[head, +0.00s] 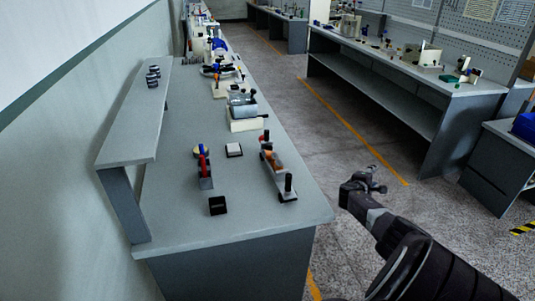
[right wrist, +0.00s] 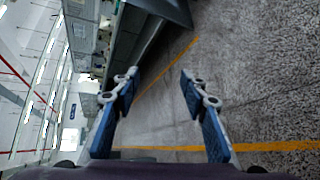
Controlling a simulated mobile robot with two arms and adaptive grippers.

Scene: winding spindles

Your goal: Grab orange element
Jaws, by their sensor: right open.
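A small orange element (head: 269,156) sits in a long grey holder (head: 280,182) near the right edge of the workbench. My right gripper (head: 374,181) is off the bench's right side, over the floor, apart from the holder. The right wrist view shows its two blue-padded fingers (right wrist: 160,92) spread apart with nothing between them. The orange element cannot be made out in that view. My left gripper is not in view.
The grey workbench (head: 170,218) also carries a red and blue piece (head: 204,168), a black block (head: 217,206), a white square pad (head: 233,150) and a larger device (head: 242,112). A raised shelf (head: 135,125) runs along the left. Open floor lies right of the bench.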

